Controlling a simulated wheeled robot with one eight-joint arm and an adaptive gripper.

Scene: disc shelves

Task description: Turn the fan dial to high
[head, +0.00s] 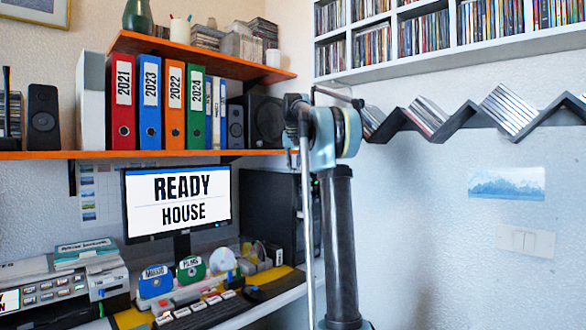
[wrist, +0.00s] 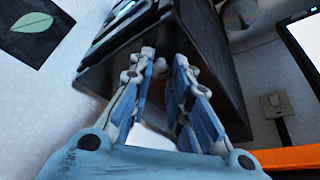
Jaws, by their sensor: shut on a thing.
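In the wrist view my gripper (wrist: 164,58) has its two fingers closed in around a small pale round knob (wrist: 160,68), on or beside the underside of a dark box (wrist: 215,50). The fingers hide most of the knob, and I see no marks or pointer on it. I cannot tell its setting or be sure that it is the fan dial. No fan shows clearly in either view. In the head view my arm stands right of the monitor, and my gripper is hidden there.
Binders stand on an orange shelf (head: 95,154) at the left. Below are a monitor (head: 178,200), a keyboard (head: 195,309) and discs on the desk. A zigzag shelf (head: 455,122) and a white disc rack (head: 450,62) line the right wall. A leaf picture (wrist: 35,35) shows in the wrist view.

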